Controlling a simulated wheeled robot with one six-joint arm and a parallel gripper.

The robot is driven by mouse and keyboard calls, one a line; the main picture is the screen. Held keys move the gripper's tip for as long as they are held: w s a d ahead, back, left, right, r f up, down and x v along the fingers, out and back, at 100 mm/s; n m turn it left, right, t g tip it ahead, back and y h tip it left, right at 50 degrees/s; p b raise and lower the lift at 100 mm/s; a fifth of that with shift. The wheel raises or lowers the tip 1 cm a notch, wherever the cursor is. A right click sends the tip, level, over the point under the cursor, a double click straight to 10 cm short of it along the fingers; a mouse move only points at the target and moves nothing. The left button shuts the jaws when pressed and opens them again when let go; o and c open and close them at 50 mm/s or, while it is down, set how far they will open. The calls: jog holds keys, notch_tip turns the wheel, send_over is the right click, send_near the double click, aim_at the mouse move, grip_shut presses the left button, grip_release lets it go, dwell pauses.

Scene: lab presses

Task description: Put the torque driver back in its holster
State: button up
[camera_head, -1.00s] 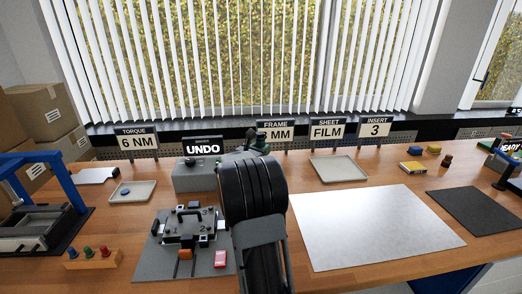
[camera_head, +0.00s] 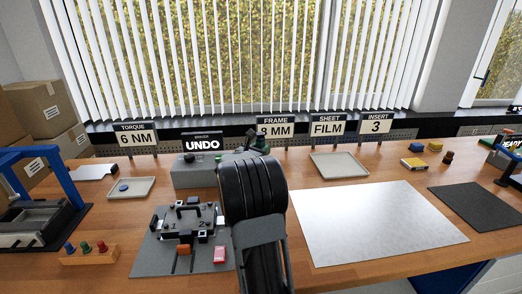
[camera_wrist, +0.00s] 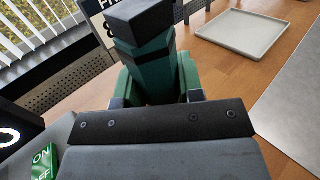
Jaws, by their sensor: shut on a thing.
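The torque driver (camera_wrist: 147,60), dark green with a black square cap, stands in the middle of the wrist view. My gripper (camera_wrist: 157,98) is shut on it; its grey body fills the bottom of that view. Lighter green pieces flank the driver's lower part; I cannot tell whether they are the holster or my fingers. The driver's lower end is hidden. In the head view my arm hides the gripper, and a small dark green part (camera_head: 261,143) shows above it, behind the grey control box (camera_head: 190,176) with the UNDO display.
A clamping fixture (camera_head: 153,252) on a grey mat stands left of my arm. A pale tray (camera_head: 338,166) and a large silver sheet (camera_head: 375,222) lie to the right. A blue-framed press (camera_head: 66,187) stands far left. Signs line the back edge.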

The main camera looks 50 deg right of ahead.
jog(key=shift+f+b, duration=1.65)
jog(key=shift+f, duration=0.2)
jog(key=o, duration=1.1)
jog(key=shift+f, duration=0.1)
jog(key=shift+a, duration=0.15)
jog(key=a, duration=0.4)
jog(key=s+a, duration=0.1)
jog(key=a, duration=0.4)
jog(key=s+a, duration=0.1)
jog(key=a, duration=0.3)
jog(key=shift+s+a, duration=0.15)
jog(key=shift+a, duration=0.05)
